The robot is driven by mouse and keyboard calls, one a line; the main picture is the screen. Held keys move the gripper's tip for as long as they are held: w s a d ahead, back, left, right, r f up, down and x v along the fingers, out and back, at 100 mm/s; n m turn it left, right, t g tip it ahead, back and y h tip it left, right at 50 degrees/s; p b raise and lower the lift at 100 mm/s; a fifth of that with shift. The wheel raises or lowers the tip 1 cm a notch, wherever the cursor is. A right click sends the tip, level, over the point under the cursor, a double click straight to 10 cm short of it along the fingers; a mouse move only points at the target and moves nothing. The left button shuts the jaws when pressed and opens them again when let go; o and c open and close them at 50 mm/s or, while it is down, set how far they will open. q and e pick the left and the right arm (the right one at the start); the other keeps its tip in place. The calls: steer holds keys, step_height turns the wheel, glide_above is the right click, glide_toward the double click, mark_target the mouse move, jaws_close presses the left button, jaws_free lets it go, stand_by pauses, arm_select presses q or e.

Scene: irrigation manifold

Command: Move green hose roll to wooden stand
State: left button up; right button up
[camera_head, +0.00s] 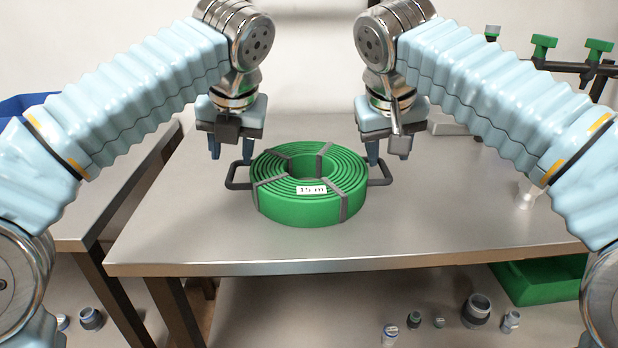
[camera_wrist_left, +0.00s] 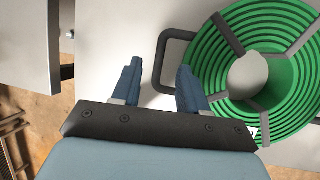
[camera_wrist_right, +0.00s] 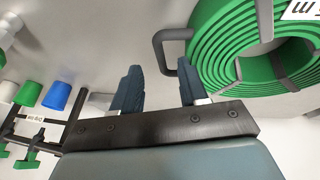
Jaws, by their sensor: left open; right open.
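The green hose roll (camera_head: 300,211) lies flat on the metal table, bound by grey straps, with a "15 m" label and a dark handle on each side. My left gripper (camera_head: 231,156) is open above the roll's left handle (camera_head: 237,180). In the left wrist view that handle (camera_wrist_left: 160,62) appears between the fingertips, not gripped. My right gripper (camera_head: 388,157) is open by the right handle (camera_head: 383,182). In the right wrist view this handle (camera_wrist_right: 158,52) shows beyond and between the fingertips, with no grip seen. I cannot make out a wooden stand in any view.
The metal table (camera_head: 430,235) is clear in front of the roll. A second metal-topped table (camera_head: 75,215) stands at left across a gap. A manifold with green valves (camera_head: 543,45) is at back right. A green crate (camera_head: 540,280) and several fittings (camera_head: 478,310) lie below.

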mark_target(232, 169)
arm_select(q)
steer(key=x, duration=0.6)
steer(key=shift+w+a+f, duration=0.1)
steer(key=shift+w+f, duration=0.05)
steer(key=shift+f, duration=0.25)
arm_select(e)
steer(key=x, duration=0.6)
steer(key=shift+w+d+f, duration=0.1)
steer(key=shift+w+f, duration=0.05)
steer(key=shift+f, duration=0.2)
arm_select(q)
steer(key=shift+c, duration=0.2)
arm_select(e)
steer(key=shift+c, duration=0.2)
arm_select(q)
jaws_close()
arm_select(e)
jaws_close()
arm_select(q)
steer(key=shift+r, duration=0.1)
arm_select(e)
steer(key=shift+r, duration=0.1)
